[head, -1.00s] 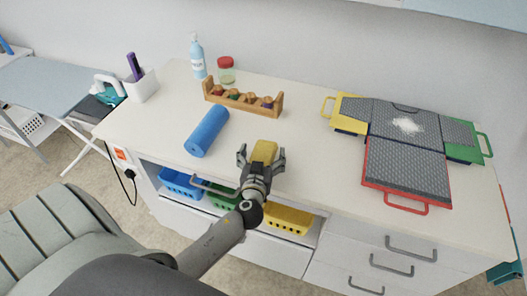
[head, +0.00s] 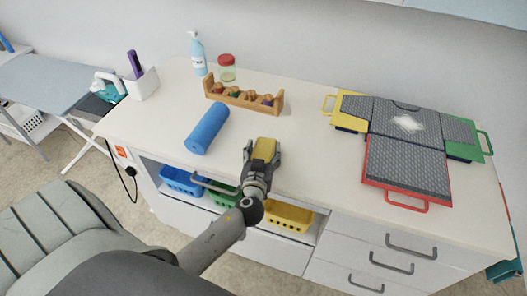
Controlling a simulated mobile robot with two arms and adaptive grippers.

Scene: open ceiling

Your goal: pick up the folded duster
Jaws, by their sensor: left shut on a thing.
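The folded duster (head: 264,149) is a small yellow block-like cloth near the front edge of the white countertop in the head view. My left gripper (head: 262,153) comes in from the lower left and is shut on the duster, with a finger on each side of it. The duster's lower part is hidden by the gripper. I cannot tell whether it touches the counter or is slightly above it. My right gripper is not in view.
A blue roll (head: 207,128) lies left of the gripper. Grey textured boards (head: 408,160) lie right. Yellow basket (head: 287,217) sits below. Counter between gripper and boards is clear.

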